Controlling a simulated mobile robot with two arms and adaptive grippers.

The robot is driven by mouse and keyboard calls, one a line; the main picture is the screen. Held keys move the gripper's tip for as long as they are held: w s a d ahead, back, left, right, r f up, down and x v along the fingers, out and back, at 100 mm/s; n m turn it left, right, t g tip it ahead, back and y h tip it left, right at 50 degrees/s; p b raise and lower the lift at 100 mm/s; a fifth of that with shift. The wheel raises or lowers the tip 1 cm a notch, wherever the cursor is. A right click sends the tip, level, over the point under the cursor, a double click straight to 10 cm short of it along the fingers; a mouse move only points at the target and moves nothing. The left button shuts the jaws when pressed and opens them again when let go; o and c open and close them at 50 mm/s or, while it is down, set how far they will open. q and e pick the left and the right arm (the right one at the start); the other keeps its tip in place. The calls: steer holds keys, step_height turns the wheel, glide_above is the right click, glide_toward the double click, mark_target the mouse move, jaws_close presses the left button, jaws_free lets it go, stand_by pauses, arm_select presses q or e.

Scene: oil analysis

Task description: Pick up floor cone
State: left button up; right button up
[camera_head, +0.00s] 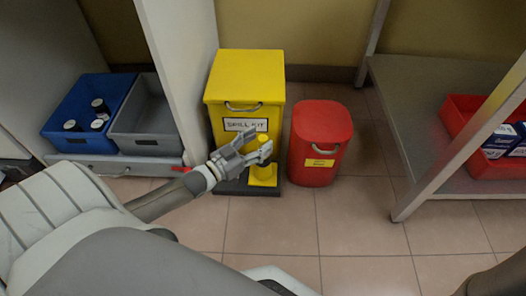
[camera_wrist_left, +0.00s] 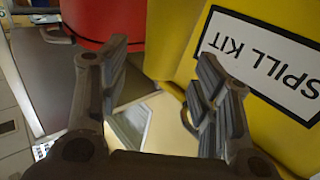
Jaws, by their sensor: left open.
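My right gripper is out of view.
A red lidded bin (camera_head: 320,140) stands right of the spill kit. A metal shelf (camera_head: 425,110) with a red tray (camera_head: 465,112) is at right. The front tiles are clear.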

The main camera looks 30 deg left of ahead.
arm_select(q)
steer(key=shift+b+x, duration=0.55)
steer(key=shift+x, duration=0.65)
jaws_close()
